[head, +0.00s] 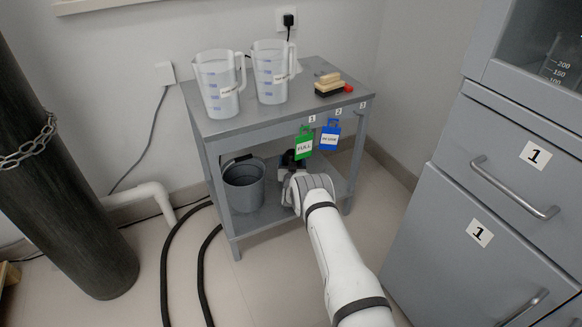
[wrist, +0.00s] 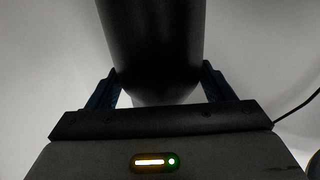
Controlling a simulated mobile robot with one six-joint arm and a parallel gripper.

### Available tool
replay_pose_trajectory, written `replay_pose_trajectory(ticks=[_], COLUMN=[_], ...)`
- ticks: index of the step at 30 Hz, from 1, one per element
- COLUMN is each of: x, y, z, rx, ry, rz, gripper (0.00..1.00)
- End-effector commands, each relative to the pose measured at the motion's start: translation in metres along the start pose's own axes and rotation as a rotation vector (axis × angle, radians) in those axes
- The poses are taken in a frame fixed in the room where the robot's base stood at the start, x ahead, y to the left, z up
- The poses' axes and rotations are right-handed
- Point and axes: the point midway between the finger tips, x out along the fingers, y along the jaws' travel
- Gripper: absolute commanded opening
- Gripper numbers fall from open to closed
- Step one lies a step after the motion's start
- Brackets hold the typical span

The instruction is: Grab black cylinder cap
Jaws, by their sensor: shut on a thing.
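My gripper (head: 291,160) is in front of the grey side table, below its top and near the green FULL tag. In the wrist view, my gripper (wrist: 160,78) has its two dark blue fingers on either side of a smooth dark rounded body, the black cylinder cap (wrist: 155,40). It is shut on the cap, whose far end runs out of the top of the picture. In the head view the cap is mostly hidden by my wrist or too small to make out. A large black cylinder (head: 60,180) with a chain stands at the left, its top out of view.
The grey table (head: 240,128) bears two measuring jugs (head: 220,85) (head: 270,72) and a brush (head: 328,84). A green tag (head: 304,143) and a blue tag (head: 330,136) hang at its front. A grey bucket (head: 243,187) is on the lower shelf. Drawers (head: 500,180) stand right; hoses (head: 168,265) lie on the floor.

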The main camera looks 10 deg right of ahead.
Motion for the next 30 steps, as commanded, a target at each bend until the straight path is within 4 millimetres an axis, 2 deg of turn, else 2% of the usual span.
replay_pose_trajectory(ticks=[2,13,24,29,30], x=[0.0,0.0,0.0,-0.003,-0.003], y=[0.0,-0.001,-0.001,0.0,0.0], z=[0.0,0.0,-0.005,-0.014,-0.021], rx=[0.0,0.001,0.001,0.001,0.001], ry=[0.0,0.0,0.004,0.003,0.005], rz=[0.0,0.0,-0.001,-0.001,-0.002], gripper=[0.62,0.32,0.31,0.31,0.31])
